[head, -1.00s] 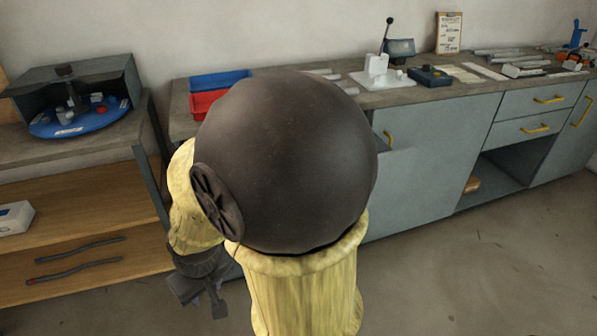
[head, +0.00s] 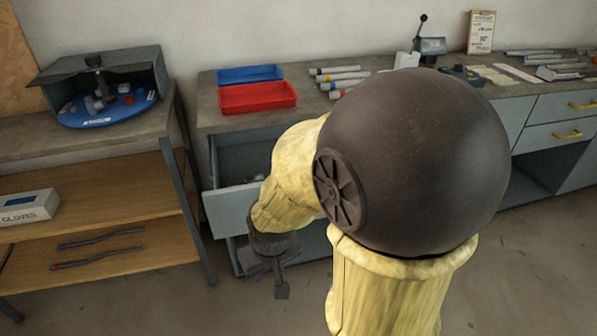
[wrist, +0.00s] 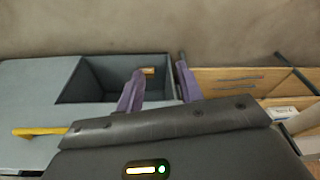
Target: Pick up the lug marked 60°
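I cannot make out a lug marked 60° in either view. Small grey blocks (head: 95,104) and a red one stand on a blue round plate (head: 77,116) under a dark hood at the left; the plate's white labels are too small to read. My gripper (head: 280,284) hangs low in front of the bench in the head view, well away from the plate. In the wrist view my gripper's purple fingers (wrist: 159,88) are spread apart, with nothing seen between them.
A drawer (head: 232,206) stands open below the red tray (head: 257,97) and blue tray (head: 249,74); its contents are unclear. Several capped rods (head: 342,76) lie beside the trays. Wooden shelves (head: 110,190) hold a gloves box (head: 28,207) and dark rods. Floor in front is clear.

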